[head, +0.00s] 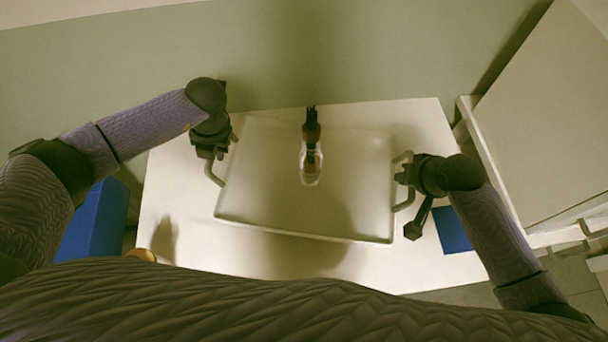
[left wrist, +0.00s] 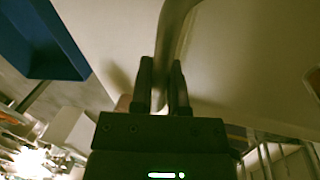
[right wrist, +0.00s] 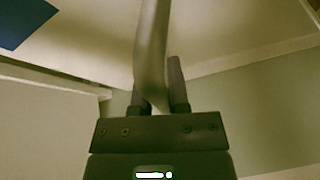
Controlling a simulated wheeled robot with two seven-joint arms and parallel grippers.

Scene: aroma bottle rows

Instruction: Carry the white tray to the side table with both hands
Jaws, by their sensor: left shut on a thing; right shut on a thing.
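The white tray (head: 270,195) is in the middle of the head view, over a white table. A clear bottle with dark sticks and a brown neck (head: 311,160) stands upright on it. My left gripper (head: 214,160) is shut on the tray's left handle, and the handle runs between the fingers in the left wrist view (left wrist: 166,88). My right gripper (head: 408,176) is shut on the right handle, which also shows between the fingers in the right wrist view (right wrist: 158,95). I cannot tell whether the tray touches the table.
The white table (head: 420,270) lies under the tray. A blue thing (head: 452,230) is at its right side, and a blue box (head: 95,222) is at the left. A pale cabinet-like piece (head: 550,110) stands at the right. A green wall is behind.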

